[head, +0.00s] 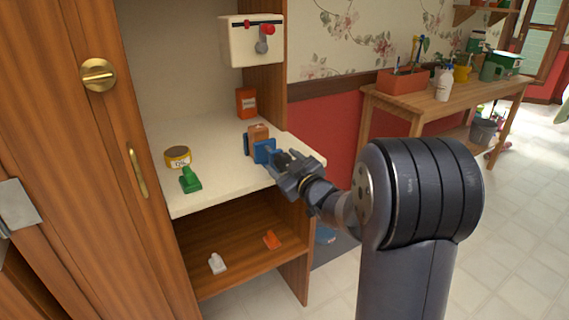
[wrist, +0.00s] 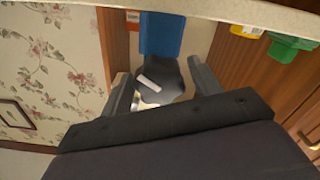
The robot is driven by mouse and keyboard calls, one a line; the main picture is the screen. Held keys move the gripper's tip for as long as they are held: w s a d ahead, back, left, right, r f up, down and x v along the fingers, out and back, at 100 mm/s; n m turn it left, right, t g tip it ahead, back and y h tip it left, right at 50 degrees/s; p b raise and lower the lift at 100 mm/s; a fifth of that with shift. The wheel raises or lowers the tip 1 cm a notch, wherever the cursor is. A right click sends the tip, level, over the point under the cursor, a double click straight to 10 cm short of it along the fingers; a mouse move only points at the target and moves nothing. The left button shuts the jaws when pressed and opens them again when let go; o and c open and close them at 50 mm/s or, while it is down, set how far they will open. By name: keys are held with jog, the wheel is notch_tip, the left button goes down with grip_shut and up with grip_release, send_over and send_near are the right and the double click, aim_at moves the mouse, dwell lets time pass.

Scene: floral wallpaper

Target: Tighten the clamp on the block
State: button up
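The blue clamp (head: 264,152) stands on the cream shelf top near its right front edge. Its jaws are on either side of an orange-brown block (head: 258,132). In the wrist view the blue clamp body (wrist: 161,34) is at the top middle, with a dark knob (wrist: 165,78) bearing a pale bar below it. My gripper (head: 286,164) is at the knob end of the clamp. In the wrist view my gripper (wrist: 161,84) has its fingers apart, one on each side of the knob, with visible gaps. The block is hidden in the wrist view.
A yellow tin (head: 178,156) and a green object (head: 190,180) stand left on the shelf top (head: 222,190). An orange box (head: 246,102) is behind. A white wall box (head: 252,42) hangs above. A wooden cabinet door (head: 80,150) bounds the left.

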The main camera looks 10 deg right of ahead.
jog(key=shift+o, duration=0.8)
jog(key=shift+s+d+r, duration=0.1)
jog(key=shift+s, duration=0.15)
jog(key=v, duration=1)
jog(key=shift+s, duration=0.15)
jog(key=w+a+m, duration=0.1)
jog(key=w, duration=0.2)
jog(key=w+a+m, duration=0.1)
jog(key=w+m, duration=0.1)
jog(key=w, duration=0.2)
jog(key=w+a+m+p, duration=0.1)
jog(key=w, duration=0.2)
jog(key=shift+w+a+f+m, duration=0.15)
jog(key=shift+w+f+m, duration=0.05)
jog(key=shift+w+m, duration=0.15)
jog(key=shift+c, duration=0.2)
jog(key=c, duration=1)
